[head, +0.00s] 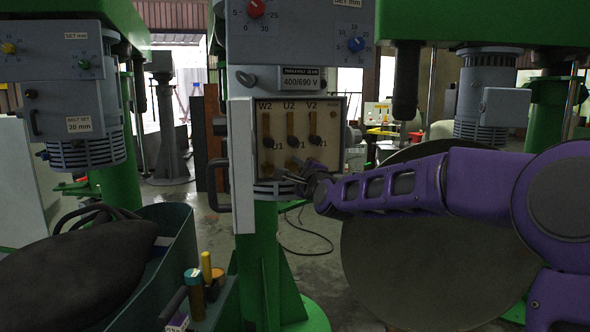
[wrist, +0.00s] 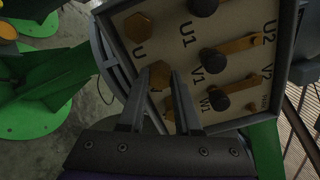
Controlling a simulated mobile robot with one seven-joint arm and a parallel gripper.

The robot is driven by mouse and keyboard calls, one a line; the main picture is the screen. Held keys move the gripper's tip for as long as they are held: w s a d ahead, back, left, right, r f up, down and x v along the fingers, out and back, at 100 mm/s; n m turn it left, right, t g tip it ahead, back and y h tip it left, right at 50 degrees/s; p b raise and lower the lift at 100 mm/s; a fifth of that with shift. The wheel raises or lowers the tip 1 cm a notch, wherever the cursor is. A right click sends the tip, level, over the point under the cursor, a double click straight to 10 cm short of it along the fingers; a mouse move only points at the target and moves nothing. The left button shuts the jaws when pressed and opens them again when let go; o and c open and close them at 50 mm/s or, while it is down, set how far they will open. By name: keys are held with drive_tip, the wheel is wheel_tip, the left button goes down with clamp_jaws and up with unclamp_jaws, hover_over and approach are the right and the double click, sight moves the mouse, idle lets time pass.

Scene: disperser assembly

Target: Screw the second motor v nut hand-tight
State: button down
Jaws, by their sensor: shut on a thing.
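The open terminal box (head: 325,130) of the middle machine carries brass bars and dark knobs on a pale panel. My gripper (head: 306,178) is at the lower edge of this panel, in front of the lower terminals. In the wrist view my gripper (wrist: 160,82) has its two fingers on either side of a brass hex nut (wrist: 160,73) and is shut on it. This is the middle nut of a row along the panel edge. Another brass hex nut (wrist: 138,26) sits beside the U label. The held nut's label and thread are hidden.
Dark knobs (wrist: 209,60) on brass bars stand close beside the fingers. The open box door (head: 241,165) is left of the panel. A dark bin (head: 180,255) and a holder with coloured-handled tools (head: 207,268) stand lower left. A large grey disc (head: 400,250) is behind my arm.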

drive_tip(key=c, duration=0.6)
unclamp_jaws()
drive_tip(key=p+v, duration=0.8)
drive_tip(key=v, duration=0.9)
drive_tip(key=shift+s, duration=0.15)
drive_tip(key=shift+d, duration=0.1)
